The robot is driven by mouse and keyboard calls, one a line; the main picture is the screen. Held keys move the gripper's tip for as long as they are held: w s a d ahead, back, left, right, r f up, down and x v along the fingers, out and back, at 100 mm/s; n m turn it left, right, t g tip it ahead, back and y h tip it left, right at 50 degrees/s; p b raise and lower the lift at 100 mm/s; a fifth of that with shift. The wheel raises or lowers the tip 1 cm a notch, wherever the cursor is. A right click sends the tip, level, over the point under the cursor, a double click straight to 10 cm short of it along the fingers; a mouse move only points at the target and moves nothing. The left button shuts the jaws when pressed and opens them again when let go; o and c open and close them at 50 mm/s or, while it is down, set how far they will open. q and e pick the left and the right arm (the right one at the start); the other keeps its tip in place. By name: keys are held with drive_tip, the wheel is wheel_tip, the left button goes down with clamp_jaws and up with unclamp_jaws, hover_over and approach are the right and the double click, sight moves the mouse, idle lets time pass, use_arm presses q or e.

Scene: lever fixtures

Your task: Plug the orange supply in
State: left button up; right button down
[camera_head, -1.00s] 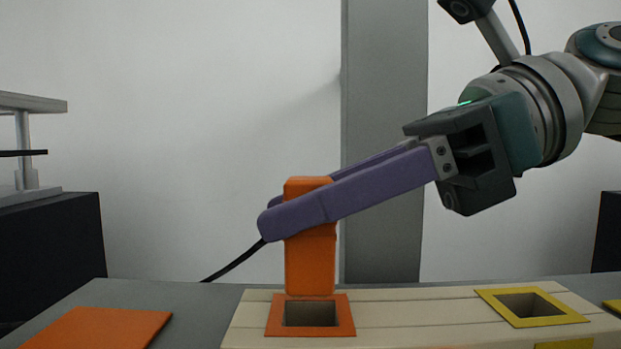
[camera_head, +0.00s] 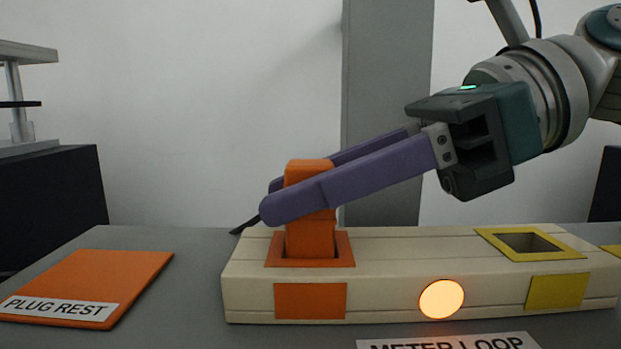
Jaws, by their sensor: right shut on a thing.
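The orange plug (camera_head: 310,238) stands upright with its lower end inside the orange-rimmed socket (camera_head: 275,262) of the cream block (camera_head: 400,275). My right gripper (camera_head: 275,200) is shut on the upper part of the plug, with its purple fingers on either side of it. A black cord (camera_head: 244,225) shows behind the fingers at the left. A round lamp (camera_head: 441,299) on the block's front glows orange-white. How deep the plug sits inside the socket is hidden. My left gripper is not in view.
An orange pad marked PLUG REST (camera_head: 95,283) lies empty at the left. A yellow-rimmed socket (camera_head: 532,243) is empty at the block's right. A METER LOOP label (camera_head: 450,342) lies in front. Grey table (camera_head: 180,325) shows between pad and block.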

drive_tip(key=shift+f+p, duration=0.2)
drive_tip(key=shift+p, duration=0.1)
idle(0.6)
drive_tip(key=c, duration=0.5)
unclamp_jaws()
